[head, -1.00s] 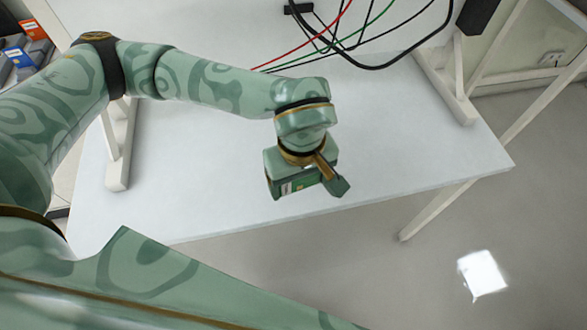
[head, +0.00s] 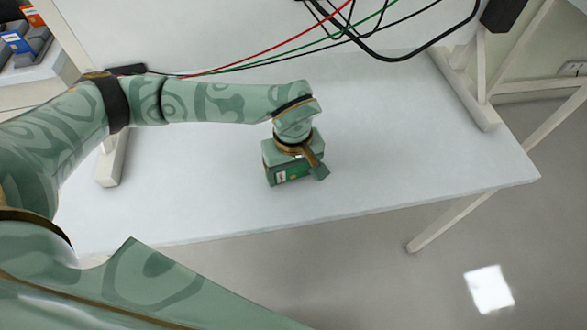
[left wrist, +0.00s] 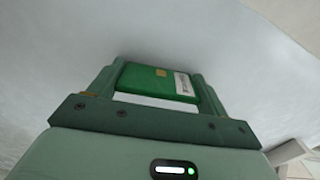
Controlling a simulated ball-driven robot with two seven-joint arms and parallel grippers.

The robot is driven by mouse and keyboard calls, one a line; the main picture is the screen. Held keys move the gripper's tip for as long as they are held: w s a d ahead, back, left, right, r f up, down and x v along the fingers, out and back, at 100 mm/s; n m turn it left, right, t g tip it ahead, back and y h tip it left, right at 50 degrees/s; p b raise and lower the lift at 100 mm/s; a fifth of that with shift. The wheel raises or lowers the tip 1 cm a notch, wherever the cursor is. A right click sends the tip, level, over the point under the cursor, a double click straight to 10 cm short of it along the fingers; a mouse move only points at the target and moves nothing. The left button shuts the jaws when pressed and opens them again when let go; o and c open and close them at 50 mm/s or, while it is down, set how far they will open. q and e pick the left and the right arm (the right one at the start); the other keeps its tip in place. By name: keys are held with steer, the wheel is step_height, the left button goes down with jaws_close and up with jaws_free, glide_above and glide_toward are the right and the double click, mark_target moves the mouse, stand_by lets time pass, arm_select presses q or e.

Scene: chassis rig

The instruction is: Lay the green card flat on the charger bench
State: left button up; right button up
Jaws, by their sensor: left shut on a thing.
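The green card (left wrist: 150,80) shows between the fingers of my left gripper (left wrist: 158,88) in the left wrist view, with a gold chip and a white label strip. My left gripper (head: 296,174) is shut on it. In the head view the card (head: 294,171) shows only as a small green patch with a white label, partly hidden by the gripper. Both are over the white charger bench (head: 410,150), near its front edge. I cannot tell whether the card touches the bench. My right gripper is out of view.
Red, green and black cables (head: 300,46) hang along the back of the bench. A dark box (head: 503,14) is at the upper right. Grey bins with orange and blue labels (head: 18,42) stand at the far left. The bench top to the right is clear.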

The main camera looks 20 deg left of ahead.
arm_select(q)
steer(key=o, duration=1)
steer(key=shift+f, duration=0.1)
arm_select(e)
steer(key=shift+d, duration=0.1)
arm_select(q)
steer(key=shift+r, duration=0.25)
step_height(320, 180, up, 12)
steer(key=p, duration=0.4)
steer(key=shift+f, duration=0.1)
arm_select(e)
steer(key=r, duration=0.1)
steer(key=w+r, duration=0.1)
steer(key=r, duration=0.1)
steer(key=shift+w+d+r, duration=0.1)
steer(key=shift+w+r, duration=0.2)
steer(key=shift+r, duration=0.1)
